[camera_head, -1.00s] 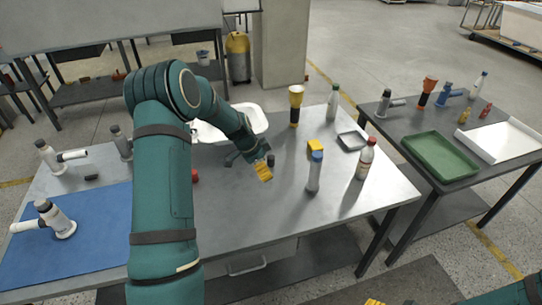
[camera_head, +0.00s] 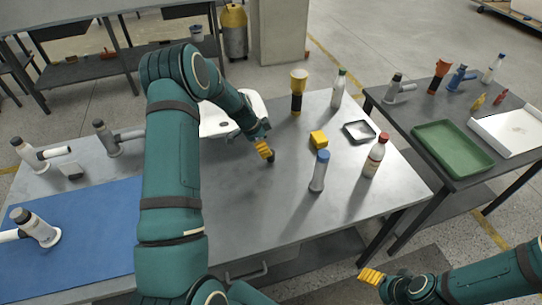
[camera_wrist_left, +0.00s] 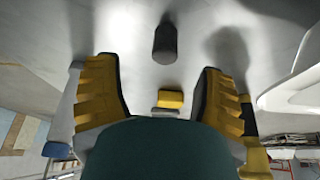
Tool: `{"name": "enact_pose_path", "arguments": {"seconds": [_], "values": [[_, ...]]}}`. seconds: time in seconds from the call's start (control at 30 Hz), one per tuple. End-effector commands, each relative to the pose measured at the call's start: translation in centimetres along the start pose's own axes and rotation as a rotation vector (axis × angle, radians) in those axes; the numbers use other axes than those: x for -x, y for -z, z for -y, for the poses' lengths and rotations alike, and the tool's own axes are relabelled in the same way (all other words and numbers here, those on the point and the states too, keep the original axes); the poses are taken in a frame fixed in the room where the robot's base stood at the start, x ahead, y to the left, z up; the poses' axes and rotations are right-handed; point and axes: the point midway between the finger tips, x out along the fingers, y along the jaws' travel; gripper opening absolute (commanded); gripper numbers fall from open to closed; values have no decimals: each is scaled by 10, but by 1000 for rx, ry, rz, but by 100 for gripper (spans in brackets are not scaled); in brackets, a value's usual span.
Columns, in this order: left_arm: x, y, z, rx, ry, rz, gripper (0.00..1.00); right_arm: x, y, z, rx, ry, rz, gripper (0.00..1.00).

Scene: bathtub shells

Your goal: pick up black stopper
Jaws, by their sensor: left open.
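The black stopper (camera_head: 271,161) stands on the grey metal table, right at the yellow fingertips of my left gripper (camera_head: 263,149), which partly cover it in the head view. In the left wrist view the stopper (camera_wrist_left: 165,43) is a short dark cylinder, beyond the fingertips and roughly centred between them. My left gripper (camera_wrist_left: 155,85) is open, with nothing between its fingers. My right gripper (camera_head: 372,276) is at the lower right, in front of the table, its yellow fingertips showing; its opening is unclear.
A white tub shell (camera_head: 215,120) lies behind my left arm. A blue mat (camera_head: 85,245) covers the left. The table front is clear.

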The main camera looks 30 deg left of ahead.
Motion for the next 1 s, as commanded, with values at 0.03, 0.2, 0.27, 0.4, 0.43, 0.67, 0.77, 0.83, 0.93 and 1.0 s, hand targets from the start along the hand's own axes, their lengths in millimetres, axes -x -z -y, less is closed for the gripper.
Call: {"name": "enact_pose_path", "arguments": {"seconds": [0.03,0.2,0.27,0.4,0.43,0.67,0.77,0.83,0.93,1.0], "values": [[-9,0,0,-1,-2,1,69,0,0,0,0,0,0,70],[-23,0,1,0,1,0,69,-1,0,0,1,0,0,70],[-26,0,1,0,1,0,69,-1,0,0,1,0,0,70],[-40,2,3,-2,0,2,69,0,0,0,1,0,0,70],[-44,3,3,-2,-1,2,69,0,0,0,1,0,0,70],[-73,4,7,0,1,1,69,1,0,1,1,1,0,70],[-77,4,6,0,1,0,69,1,0,0,1,1,0,70],[-78,4,6,0,1,0,69,1,0,0,1,1,0,70],[-77,4,6,0,1,0,69,1,0,0,1,0,0,70],[-77,4,6,0,1,0,64,1,0,0,1,0,0,70]]}}
